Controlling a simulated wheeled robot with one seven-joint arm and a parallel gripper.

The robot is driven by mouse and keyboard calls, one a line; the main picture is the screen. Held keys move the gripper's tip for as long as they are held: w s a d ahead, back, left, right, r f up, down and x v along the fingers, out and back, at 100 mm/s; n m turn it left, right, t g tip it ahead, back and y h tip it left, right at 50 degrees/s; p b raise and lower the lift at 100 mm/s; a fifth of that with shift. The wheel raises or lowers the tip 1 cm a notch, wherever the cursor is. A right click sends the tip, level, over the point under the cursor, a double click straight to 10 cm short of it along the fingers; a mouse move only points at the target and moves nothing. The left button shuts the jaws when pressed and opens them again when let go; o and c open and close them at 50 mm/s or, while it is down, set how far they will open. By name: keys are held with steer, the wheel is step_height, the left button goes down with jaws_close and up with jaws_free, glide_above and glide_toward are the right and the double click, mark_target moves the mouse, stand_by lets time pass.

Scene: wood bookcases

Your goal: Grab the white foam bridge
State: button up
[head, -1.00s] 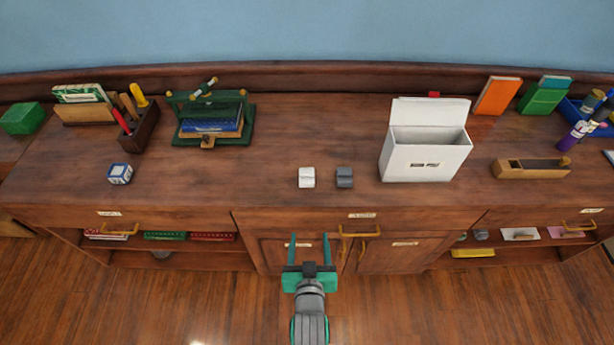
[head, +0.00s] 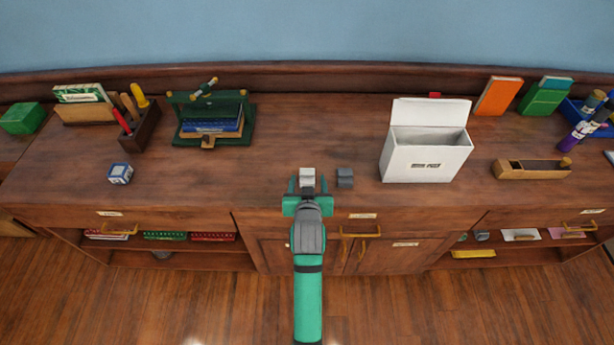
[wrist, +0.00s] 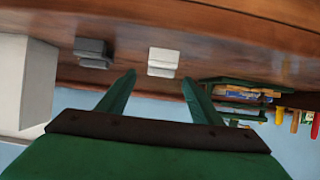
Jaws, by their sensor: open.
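The white foam bridge (head: 307,176) is a small white block on the wooden counter top, near its front edge. It also shows in the wrist view (wrist: 163,61), beyond and between my two fingertips. My gripper (head: 307,184) is open, its fingers pointing toward the bridge from the front side. In the head view the fingertips come up on either side of the bridge's lower part. In the wrist view the bridge still appears past the tips, and I cannot tell if they touch it. The gripper body hides the bridge's lower front in the head view.
A similar dark grey block (head: 345,178) stands close to the right of the bridge. An open white box (head: 425,165) stands farther right. A blue-and-white cube (head: 120,174) and a green press (head: 240,135) are to the left. The counter left of the bridge is clear.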

mark_target(307, 177)
steer(key=shift+f+x, duration=0.2)
steer(key=shift+x, duration=2.75)
steer(key=shift+s, duration=0.1)
steer(key=c, duration=1.1)
